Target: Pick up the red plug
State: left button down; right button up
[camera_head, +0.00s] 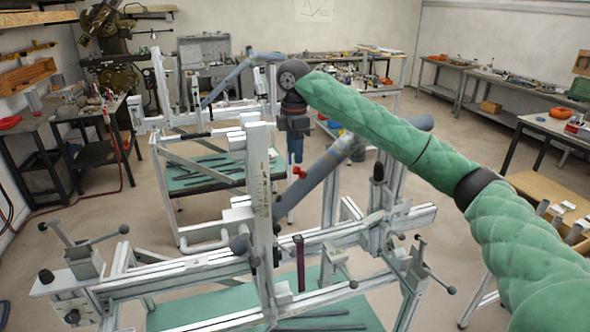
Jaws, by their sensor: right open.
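The red plug (299,171) is a small red piece in the middle of the head view, by the blue-grey tube (318,178) of the frame jig. My right gripper (295,158) hangs down from my green-covered right arm, which comes in from the right. In the picture it is just above the red plug. It is open; its fingers are small and dark here, and I cannot tell whether they touch the plug. My left gripper is not in view.
The frame jig's pale metal rails (190,273) and a tall upright post (260,200) stand close around the plug. Clamp handles (82,240) stick out at the left. A green-topped table (200,310) lies below. Workbenches (500,90) line the walls, with open floor between.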

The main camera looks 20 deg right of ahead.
aim_at(296, 168)
jog(key=shift+s+f+p, duration=0.25)
jog(key=shift+f+p, duration=0.05)
jog(key=shift+f, duration=0.25)
jog(key=shift+w+f+p, duration=0.3)
jog(key=shift+f+p, duration=0.15)
jog(key=shift+f, duration=0.05)
jog(key=f+p, duration=0.3)
jog(key=f, duration=0.1)
jog(key=shift+s+d, duration=0.2)
jog(key=shift+d, duration=0.05)
jog(key=shift+w+f, duration=0.1)
jog(key=shift+f, duration=0.3)
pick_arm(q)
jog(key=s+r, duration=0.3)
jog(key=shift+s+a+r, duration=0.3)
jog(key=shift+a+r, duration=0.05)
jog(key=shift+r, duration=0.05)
pick_arm(e)
jog(key=c, duration=0.4)
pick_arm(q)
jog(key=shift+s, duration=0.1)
pick_arm(e)
grip_shut()
